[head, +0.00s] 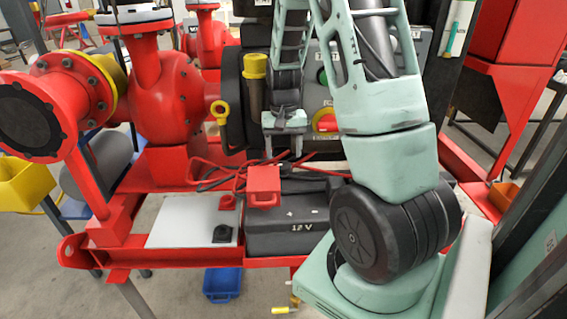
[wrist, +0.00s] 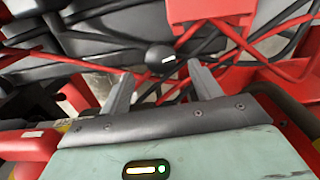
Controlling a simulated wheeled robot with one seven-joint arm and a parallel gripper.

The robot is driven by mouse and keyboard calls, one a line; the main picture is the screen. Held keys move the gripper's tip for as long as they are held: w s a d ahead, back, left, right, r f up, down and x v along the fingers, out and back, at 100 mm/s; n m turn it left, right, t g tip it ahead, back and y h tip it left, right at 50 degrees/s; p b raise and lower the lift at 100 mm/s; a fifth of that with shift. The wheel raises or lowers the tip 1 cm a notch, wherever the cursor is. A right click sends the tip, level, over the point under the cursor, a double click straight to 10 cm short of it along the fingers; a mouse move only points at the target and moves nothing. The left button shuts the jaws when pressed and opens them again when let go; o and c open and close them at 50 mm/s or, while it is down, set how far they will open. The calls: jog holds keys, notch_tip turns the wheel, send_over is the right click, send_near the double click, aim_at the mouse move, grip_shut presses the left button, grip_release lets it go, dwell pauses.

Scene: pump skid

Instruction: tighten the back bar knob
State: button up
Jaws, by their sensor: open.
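A round black knob (wrist: 160,58) with a short white mark shows in the wrist view, ahead of my gripper (wrist: 160,74) and between the lines of its two fingers. The fingers are apart with nothing between them, and a gap to the knob seems to remain, though its depth is hard to judge. In the head view my gripper (head: 283,150) points down behind the 12 V battery (head: 300,225), and I cannot make out this knob there.
A red box-like block (head: 263,186) stands on the battery's left part; it also shows at the top of the wrist view (wrist: 205,10). Red and black cables (head: 215,175) run around it. The red pump (head: 170,95) is left, a grey control panel (head: 325,85) behind.

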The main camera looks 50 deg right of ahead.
aim_at(284, 164)
jog(key=shift+f, duration=2.3)
jog(key=shift+c, duration=0.3)
jog(key=c, duration=0.9)
